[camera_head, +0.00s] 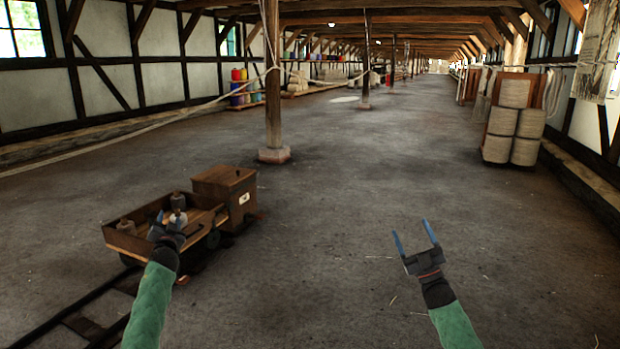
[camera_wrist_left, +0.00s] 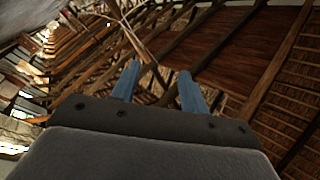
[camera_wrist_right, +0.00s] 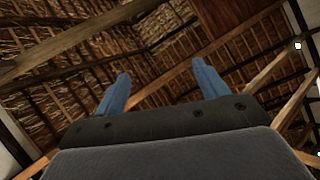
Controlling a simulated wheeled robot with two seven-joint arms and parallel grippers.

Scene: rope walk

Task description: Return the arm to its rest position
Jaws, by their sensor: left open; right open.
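My left gripper (camera_head: 166,218) is in front of the wooden cart in the head view and overlaps it in the picture. Its two blue fingers stand apart with nothing between them in the left wrist view (camera_wrist_left: 156,88). My right gripper (camera_head: 415,238) is over bare floor at the lower right of the head view, fingers pointing up and away. It is open and empty, and its spread fingers also show in the right wrist view (camera_wrist_right: 160,92). Both wrist views look up at the roof beams. Both forearms have green sleeves.
Rope coils (camera_head: 515,122) stand on a rack at right. The middle floor is clear.

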